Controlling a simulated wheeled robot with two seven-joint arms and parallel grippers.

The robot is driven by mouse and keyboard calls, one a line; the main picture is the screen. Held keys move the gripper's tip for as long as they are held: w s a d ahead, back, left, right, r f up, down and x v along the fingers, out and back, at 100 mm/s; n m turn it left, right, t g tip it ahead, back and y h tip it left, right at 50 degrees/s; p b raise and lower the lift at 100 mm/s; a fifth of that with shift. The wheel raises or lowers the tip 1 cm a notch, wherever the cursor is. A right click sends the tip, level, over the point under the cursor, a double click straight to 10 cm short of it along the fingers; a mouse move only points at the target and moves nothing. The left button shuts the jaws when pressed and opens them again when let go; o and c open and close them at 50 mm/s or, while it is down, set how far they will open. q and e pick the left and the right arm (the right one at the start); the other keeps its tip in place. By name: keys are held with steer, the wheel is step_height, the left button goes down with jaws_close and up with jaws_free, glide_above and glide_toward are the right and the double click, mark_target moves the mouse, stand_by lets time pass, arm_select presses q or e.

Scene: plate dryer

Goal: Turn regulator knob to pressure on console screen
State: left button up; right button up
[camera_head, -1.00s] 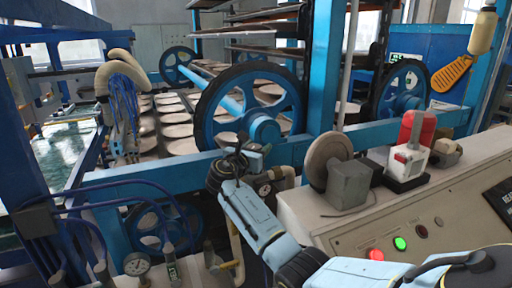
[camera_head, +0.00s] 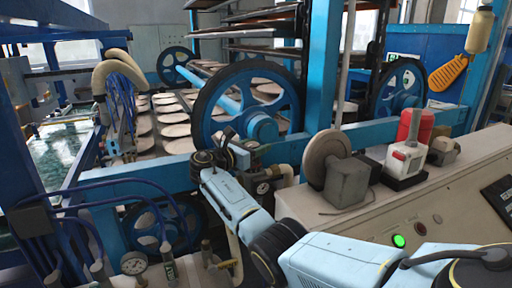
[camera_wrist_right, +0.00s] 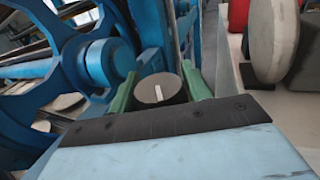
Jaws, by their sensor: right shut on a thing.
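The regulator knob (camera_wrist_right: 160,89) is a dark round cap with a white mark on its top, seen in the right wrist view. My right gripper (camera_head: 236,148) has one green finger on each side of it and is shut on it. In the head view the gripper and wrist mostly cover the knob, beside the blue frame. A dark console screen (camera_head: 498,198) with pale lettering is cut off at the right edge, and its reading is not legible. My left gripper is not in view.
A small gauge (camera_head: 262,188) sits just below the gripper, and another gauge (camera_head: 134,263) is at the lower left. A large blue wheel (camera_head: 247,106) stands close behind. The console (camera_head: 375,218) has a lit green button (camera_head: 398,241). A grey disc (camera_head: 325,158) stands on its back edge.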

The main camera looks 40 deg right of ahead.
steer(key=o, duration=1)
steer(key=shift+c, duration=0.2)
steer(key=a, duration=1.3)
steer(key=shift+s+a+b, duration=0.2)
steer(key=shift+s+b, duration=0.1)
steer(key=shift+b, duration=0.1)
